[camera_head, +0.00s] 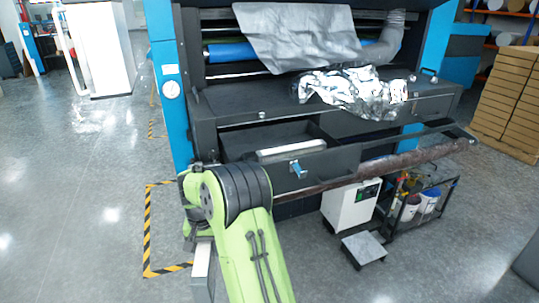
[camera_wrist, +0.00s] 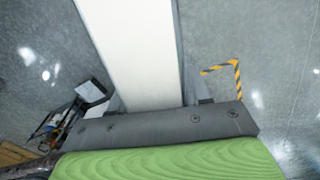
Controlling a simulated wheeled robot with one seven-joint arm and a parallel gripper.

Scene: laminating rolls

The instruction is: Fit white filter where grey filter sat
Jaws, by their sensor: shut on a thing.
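The white filter (camera_wrist: 133,45) is a long white bar with a grey side. In the wrist view it runs from my gripper (camera_wrist: 155,98) up past the top edge, clamped between the fingers. In the head view a white-topped grey bar (camera_head: 202,258), seemingly this filter, hangs left of my green arm, outside the machine. My fingers are largely hidden there. An open dark drawer (camera_head: 262,138) lies up and right of it. A pale bar (camera_head: 290,148) lies along the drawer's front; I cannot tell whether it is the grey filter or part of the drawer.
The laminating machine's blue post (camera_head: 168,95) stands left of the drawer. Crumpled silver film (camera_head: 355,92) lies on the machine's top. A brown roller (camera_head: 400,162), a white box (camera_head: 350,206) and a cart (camera_head: 425,205) stand right. The left floor is clear around yellow-black tape (camera_head: 147,235).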

